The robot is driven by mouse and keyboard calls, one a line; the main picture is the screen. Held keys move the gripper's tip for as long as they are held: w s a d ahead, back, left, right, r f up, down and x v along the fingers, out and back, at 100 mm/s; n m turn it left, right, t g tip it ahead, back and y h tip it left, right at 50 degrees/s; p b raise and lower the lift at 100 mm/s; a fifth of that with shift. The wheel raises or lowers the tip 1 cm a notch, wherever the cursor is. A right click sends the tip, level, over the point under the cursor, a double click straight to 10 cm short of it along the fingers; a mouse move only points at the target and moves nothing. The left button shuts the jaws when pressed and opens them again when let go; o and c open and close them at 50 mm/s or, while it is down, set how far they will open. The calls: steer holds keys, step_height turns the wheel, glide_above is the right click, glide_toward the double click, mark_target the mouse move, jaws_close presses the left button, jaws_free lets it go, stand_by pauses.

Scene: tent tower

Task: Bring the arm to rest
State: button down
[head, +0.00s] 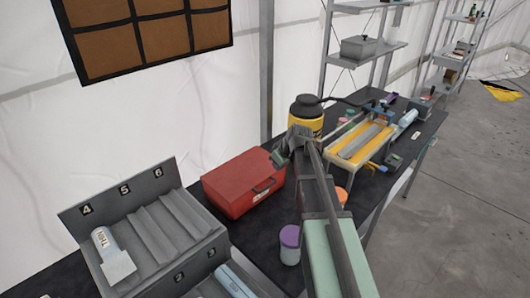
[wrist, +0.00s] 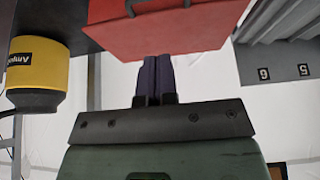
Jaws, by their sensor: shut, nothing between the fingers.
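My gripper (wrist: 154,80) shows in the wrist view with its two dark fingers pressed together and nothing between them. In the head view my green arm reaches forward over the table (head: 268,240), and its end is near the red box (head: 235,182). The red box also shows at the top of the wrist view (wrist: 170,30), just beyond the fingertips. I cannot tell whether they touch. The fingertips are hard to make out in the head view.
A grey rack (head: 120,208) with numbered slots holds a white labelled item (head: 112,254) at left. A purple-lidded jar (head: 290,244) stands close to my arm. A yellow-and-black canister (head: 306,112) and a yellow tray (head: 344,160) are farther back. Open floor lies at right.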

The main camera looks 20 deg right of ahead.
steer(key=shift+f, duration=0.1)
steer(key=s+a+f+m+g+h+b, duration=0.1)
steer(key=s+a+f+m+g+b, duration=0.1)
steer(key=s+a+f+b, duration=0.2)
steer(key=s+a+f+m+g+h+b, duration=0.1)
steer(key=s+a+f+m+g+b, duration=0.1)
steer(key=s+a+f, duration=0.4)
steer(key=s+a+g+b, duration=0.1)
steer(key=s+a, duration=0.4)
steer(key=s, duration=0.7)
steer(key=shift+s+m+b, duration=0.15)
steer(key=shift+m+b, duration=0.25)
steer(key=shift+b, duration=0.1)
